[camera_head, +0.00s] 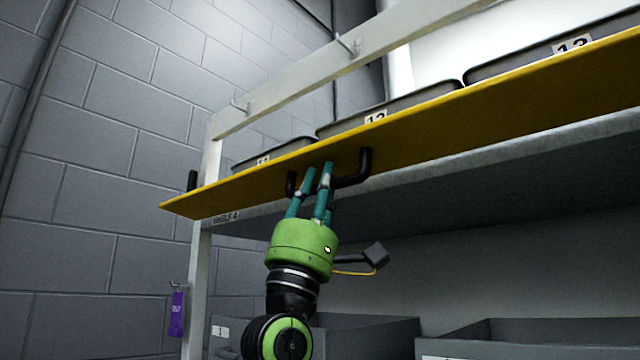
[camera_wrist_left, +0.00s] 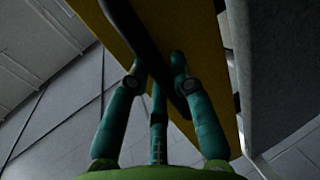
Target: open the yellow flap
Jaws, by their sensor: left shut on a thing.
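The yellow flap (camera_head: 470,115) is a long board running along the front of the shelf, from lower left to upper right in the head view. Its black bar handle (camera_head: 366,165) is on the face toward me. My left gripper (camera_head: 315,180) reaches up from below and is shut on the handle, with its teal fingers around the bar. In the left wrist view the black handle (camera_wrist_left: 140,38) passes between the fingers (camera_wrist_left: 158,80), with the yellow flap (camera_wrist_left: 190,30) behind it. The fingers hide part of the handle. My right gripper is not in view.
Grey numbered trays (camera_head: 400,103) stand above the flap's upper edge. A white rail (camera_head: 300,75) with hooks runs over them. Open grey bins (camera_head: 540,330) are on the level below. A purple tag (camera_head: 177,314) hangs by the left post (camera_head: 197,290). A grey block wall is at left.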

